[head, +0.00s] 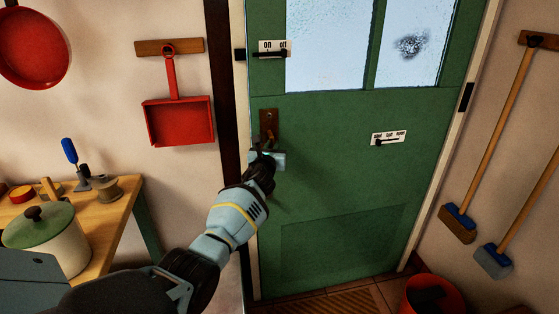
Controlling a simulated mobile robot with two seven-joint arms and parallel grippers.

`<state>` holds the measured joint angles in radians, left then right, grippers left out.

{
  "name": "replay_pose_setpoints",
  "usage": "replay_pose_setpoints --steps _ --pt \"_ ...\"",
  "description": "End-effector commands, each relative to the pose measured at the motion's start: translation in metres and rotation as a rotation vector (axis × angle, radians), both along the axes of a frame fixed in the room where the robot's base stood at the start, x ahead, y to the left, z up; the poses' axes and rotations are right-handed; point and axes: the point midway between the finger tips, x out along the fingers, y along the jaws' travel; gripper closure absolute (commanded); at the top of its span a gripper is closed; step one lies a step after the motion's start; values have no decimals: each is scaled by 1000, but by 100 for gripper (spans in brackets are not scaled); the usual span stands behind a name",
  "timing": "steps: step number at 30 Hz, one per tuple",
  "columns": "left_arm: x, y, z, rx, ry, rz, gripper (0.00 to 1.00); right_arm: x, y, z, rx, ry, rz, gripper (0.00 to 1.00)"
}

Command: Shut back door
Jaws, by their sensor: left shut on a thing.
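The green back door (340,180) fills the middle of the head view, with frosted glass panes (327,45) in its upper part. A brown handle plate (268,120) sits near its left edge. My left gripper (268,160) is shut on the door handle just below that plate and hides most of the handle. The door's left edge stands beside a pale strip and a dark post; I cannot tell whether it is fully closed. My right gripper is not in view.
A wooden table (122,205) with a green-lidded pot (45,238) stands at the left. A red dustpan (178,120) and red pan (32,47) hang above. A red bucket (410,295) stands at the door's lower right. Brooms (490,140) hang on the right wall.

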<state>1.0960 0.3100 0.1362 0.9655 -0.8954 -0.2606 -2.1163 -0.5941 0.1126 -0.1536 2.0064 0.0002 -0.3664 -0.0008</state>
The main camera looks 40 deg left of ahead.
Motion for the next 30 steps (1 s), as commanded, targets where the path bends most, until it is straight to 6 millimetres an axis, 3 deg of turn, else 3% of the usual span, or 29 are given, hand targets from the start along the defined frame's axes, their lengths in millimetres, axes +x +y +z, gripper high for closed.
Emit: replay_pose_setpoints --steps 6,15,16,20,30 --pt "10 13 -3 -6 4 -4 100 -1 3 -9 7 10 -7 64" --pt "9 15 -1 -6 2 -1 100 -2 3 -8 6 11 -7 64" --pt "9 15 -1 -6 2 0 84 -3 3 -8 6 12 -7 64" --pt "9 16 -1 -6 2 2 68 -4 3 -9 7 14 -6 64" --pt "7 18 1 -4 1 5 68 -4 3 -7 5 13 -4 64"
